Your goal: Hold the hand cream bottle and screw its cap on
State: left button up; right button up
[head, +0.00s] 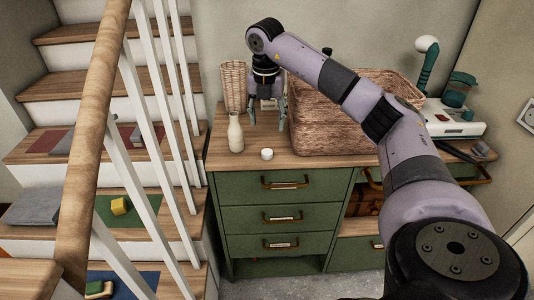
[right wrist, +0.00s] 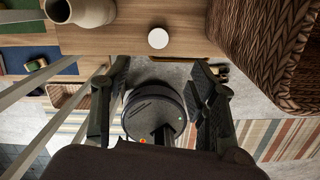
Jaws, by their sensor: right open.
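The cream-white hand cream bottle (head: 236,136) stands upright on the wooden top of the green cabinet, near its left end. In the right wrist view the bottle (right wrist: 90,9) is partly cut off at the top left. A small white round cap (head: 267,154) lies on the wood to the right of the bottle, near the front edge, apart from it. The cap also shows in the right wrist view (right wrist: 158,38). My right gripper (head: 267,113) is open and empty, pointing down behind the bottle and cap. My left gripper is not in view.
A large woven basket (head: 330,128) stands just right of my right gripper. A tall wicker vase (head: 234,86) is behind the bottle. A white machine (head: 455,122) stands at the right end. A stair railing (head: 100,110) rises at left. Bare wood surrounds the cap.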

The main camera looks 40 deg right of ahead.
send_over(267, 152)
jog(key=f, duration=0.7)
jog(key=shift+s+a, duration=0.25)
jog(key=shift+s, duration=0.15)
jog(key=f, duration=0.1)
jog(key=f+p, duration=0.1)
jog(key=f, duration=0.3)
jog(key=shift+w+d+f+p, duration=0.1)
jog(key=shift+w+d+p, duration=0.15)
jog(key=shift+w+p, duration=0.1)
jog(key=shift+c, duration=0.3)
jog(key=c, duration=0.7)
